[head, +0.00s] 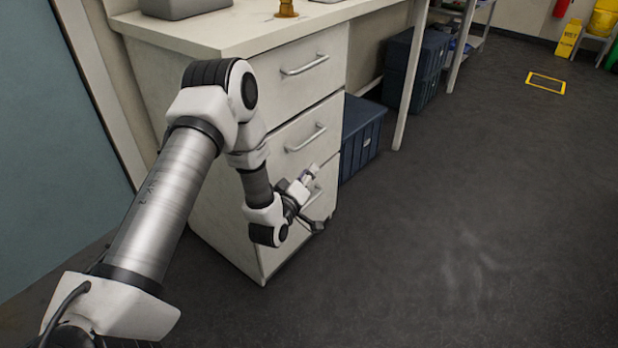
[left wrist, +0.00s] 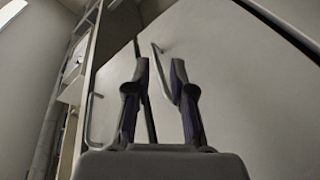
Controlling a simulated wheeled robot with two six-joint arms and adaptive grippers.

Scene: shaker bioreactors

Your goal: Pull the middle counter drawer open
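The middle drawer (head: 327,122) of the white counter is shut, flush with the drawers above and below. Its bar handle (head: 306,138) is bare. My left gripper (head: 314,198) is below that handle, in front of the bottom drawer (head: 270,255), whose handle it partly hides. In the left wrist view the two fingers (left wrist: 157,72) stand apart. A bar handle (left wrist: 160,65) shows between them, near the right finger; I cannot tell whether they touch. Another handle (left wrist: 90,118) shows at the left. My right gripper is not in view.
The top drawer (head: 325,85) is shut. A blue bin (head: 362,138) stands on the floor right of the counter, with dark bins (head: 415,65) behind. A brass fitting (head: 287,8) is on the countertop (head: 240,25).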

